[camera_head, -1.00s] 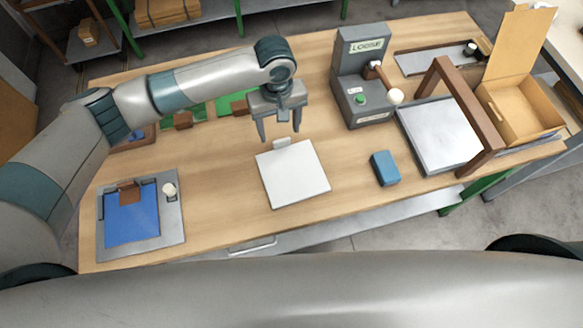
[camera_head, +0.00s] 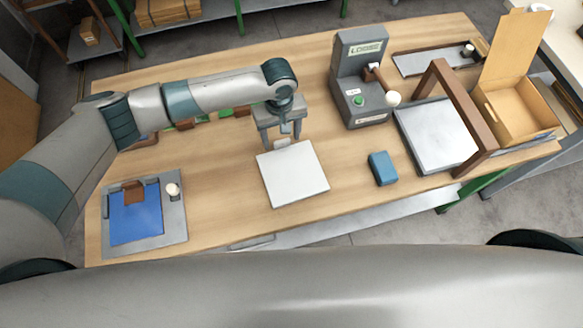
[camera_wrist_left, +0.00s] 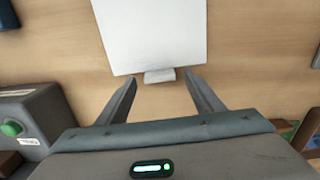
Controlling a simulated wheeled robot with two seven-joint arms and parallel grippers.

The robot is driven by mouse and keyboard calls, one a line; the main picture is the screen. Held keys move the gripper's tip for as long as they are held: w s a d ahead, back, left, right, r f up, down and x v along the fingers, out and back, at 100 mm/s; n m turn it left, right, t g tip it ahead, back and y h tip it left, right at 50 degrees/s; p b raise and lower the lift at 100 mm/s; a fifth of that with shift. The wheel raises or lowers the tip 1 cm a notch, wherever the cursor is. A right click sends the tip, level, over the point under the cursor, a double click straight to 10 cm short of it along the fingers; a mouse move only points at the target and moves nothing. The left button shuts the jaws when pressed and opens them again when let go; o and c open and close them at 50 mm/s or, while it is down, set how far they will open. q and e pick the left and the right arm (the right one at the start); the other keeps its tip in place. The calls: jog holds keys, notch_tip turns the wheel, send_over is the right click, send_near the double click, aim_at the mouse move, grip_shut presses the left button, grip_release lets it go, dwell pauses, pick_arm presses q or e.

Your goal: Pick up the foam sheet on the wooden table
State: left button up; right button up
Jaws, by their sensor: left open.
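The foam sheet (camera_head: 294,176) is a white, nearly square sheet lying flat on the wooden table (camera_head: 220,200). A small pale tab (camera_head: 283,144) sticks out from its far edge. In the left wrist view the sheet (camera_wrist_left: 152,35) is at the top, and its tab (camera_wrist_left: 159,76) points toward my gripper. My left gripper (camera_head: 282,143) is open above the table at the sheet's far edge. In the left wrist view its fingers (camera_wrist_left: 162,88) are spread on either side of the tab, apart from it. My right gripper is not in view.
A grey machine (camera_head: 362,85) with a green button stands right of my left gripper. A blue block (camera_head: 383,168) lies right of the sheet. A blue pad in a grey fixture (camera_head: 176,232) is at left. A brown frame over a metal plate (camera_head: 432,135) and an open cardboard box (camera_head: 515,110) are at right.

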pick_arm(q)
jog(key=shift+c, duration=0.2)
jog(key=c, duration=1.3)
jog(key=shift+c, duration=0.2)
jog(key=shift+r, duration=0.1)
jog(key=shift+r+b, duration=0.5)
jog(key=shift+r, duration=0.05)
notch_tip(320, 180, up, 3)
jog(key=shift+f+b, duration=0.2)
jog(key=shift+b, duration=0.4)
jog(key=s+d+r+b, duration=0.3)
jog(key=s+d+r, duration=0.4)
jog(key=s+d, duration=0.1)
jog(key=shift+s+d, duration=0.15)
